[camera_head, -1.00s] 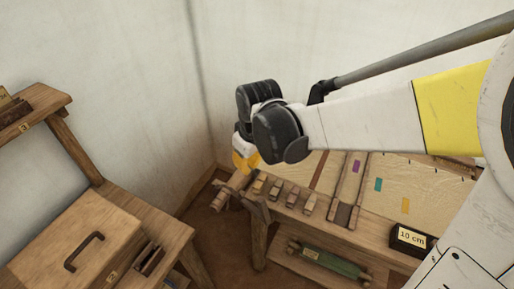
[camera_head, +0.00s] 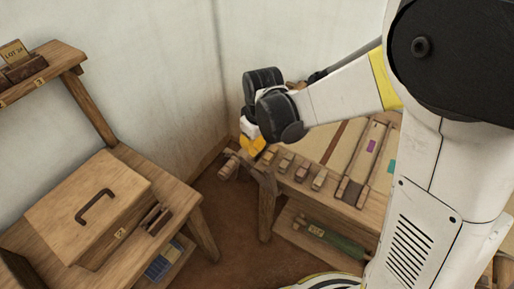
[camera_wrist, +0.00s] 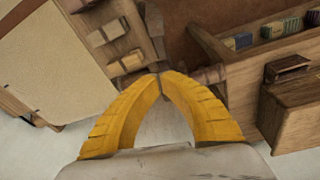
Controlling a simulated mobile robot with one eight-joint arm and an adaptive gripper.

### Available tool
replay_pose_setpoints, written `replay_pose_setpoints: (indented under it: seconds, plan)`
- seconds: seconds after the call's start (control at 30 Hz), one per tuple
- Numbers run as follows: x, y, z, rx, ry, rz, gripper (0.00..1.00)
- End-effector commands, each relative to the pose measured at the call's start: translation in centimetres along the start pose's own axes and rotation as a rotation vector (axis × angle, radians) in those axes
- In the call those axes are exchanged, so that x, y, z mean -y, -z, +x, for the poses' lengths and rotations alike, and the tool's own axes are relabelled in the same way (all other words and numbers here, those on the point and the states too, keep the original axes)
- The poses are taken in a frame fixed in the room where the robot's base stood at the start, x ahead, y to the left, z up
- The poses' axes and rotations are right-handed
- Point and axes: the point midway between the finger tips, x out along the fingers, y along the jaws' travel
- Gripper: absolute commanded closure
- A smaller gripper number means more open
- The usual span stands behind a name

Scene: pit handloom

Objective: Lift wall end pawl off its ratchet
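My gripper (camera_head: 252,149) is at the wall end of the loom, just above the corner where a wooden beam end (camera_head: 229,167) sticks out. In the wrist view, the yellow fingertips of my gripper (camera_wrist: 162,74) come together at the foot of a narrow dark wooden piece (camera_wrist: 154,24). This may be the pawl, but I cannot tell for certain. Whether anything is pinched between the tips cannot be made out. The ratchet is not clearly seen; the fingers and wooden parts cover that spot.
Several small wooden blocks (camera_head: 302,172) line the loom's front rail beside my gripper. A green roller (camera_head: 335,240) lies on the shelf below. At the left stand a lidded wooden box (camera_head: 85,205) on a bench and a shelf (camera_head: 40,75). Open floor (camera_head: 228,215) lies between.

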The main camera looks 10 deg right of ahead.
Motion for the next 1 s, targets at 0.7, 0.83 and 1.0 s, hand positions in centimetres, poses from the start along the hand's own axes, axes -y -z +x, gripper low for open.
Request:
replay_pose_setpoints:
  seconds: [0.7, 0.83, 1.0]
  plan:
    - [0.0, -3.8, 4.6, 0.000, 0.000, 0.001, 1.00]
    - [0.0, -3.8, 4.5, 0.000, 0.000, 0.000, 1.00]
    - [0.0, -3.8, 4.5, -0.001, 0.000, 0.001, 1.00]
